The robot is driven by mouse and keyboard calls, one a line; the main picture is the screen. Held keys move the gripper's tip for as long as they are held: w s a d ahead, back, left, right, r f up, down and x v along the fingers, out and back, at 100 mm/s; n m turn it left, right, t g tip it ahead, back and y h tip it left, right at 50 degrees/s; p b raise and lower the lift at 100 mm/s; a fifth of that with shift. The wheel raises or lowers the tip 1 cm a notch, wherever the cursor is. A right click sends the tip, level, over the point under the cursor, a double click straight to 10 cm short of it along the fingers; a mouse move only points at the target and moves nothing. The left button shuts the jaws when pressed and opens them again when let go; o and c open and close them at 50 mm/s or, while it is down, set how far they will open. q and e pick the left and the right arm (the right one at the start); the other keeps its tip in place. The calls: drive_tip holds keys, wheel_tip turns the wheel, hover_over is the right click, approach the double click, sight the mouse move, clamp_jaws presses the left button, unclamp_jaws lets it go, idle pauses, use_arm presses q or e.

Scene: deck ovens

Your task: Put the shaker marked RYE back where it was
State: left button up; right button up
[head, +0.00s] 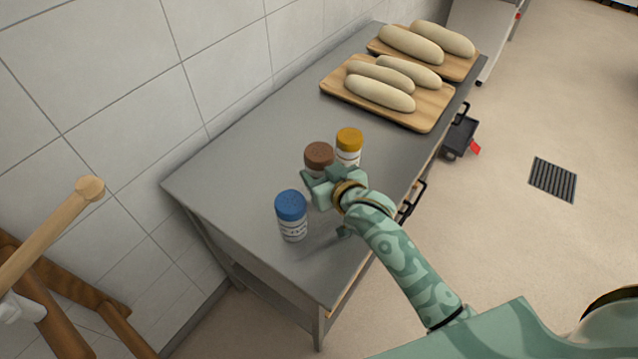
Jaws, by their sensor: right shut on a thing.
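Three shakers with white bodies are at the near part of the grey steel table (245,140). One has a brown cap (319,155), one a yellow cap (349,140) and one a blue cap (291,206). The blue-capped one stands nearest, and the yellow-capped one is just behind and right of the brown-capped one. My right gripper (322,182) is shut on the brown-capped shaker and hides most of its body. I cannot tell whether its base touches the table. The labels are too small or covered, so I cannot tell which shaker is marked RYE. My left gripper is not in view.
Two wooden boards with dough loaves, a nearer one (425,122) and a farther one (462,72), lie on the table's far end. A tiled wall runs along its left. Wooden handles (50,235) stand at the lower left. The table's middle is clear.

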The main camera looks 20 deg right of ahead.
drive_tip(key=shift+w+f, duration=0.25)
drive_tip(key=shift+f, duration=0.15)
wheel_tip(320, 180, down, 3)
drive_tip(key=shift+w+f+b, duration=0.1)
drive_tip(key=shift+f+b, duration=0.1)
drive_tip(key=shift+b, duration=0.8)
drive_tip(key=shift+r, duration=0.15)
drive_tip(key=o, duration=1.1)
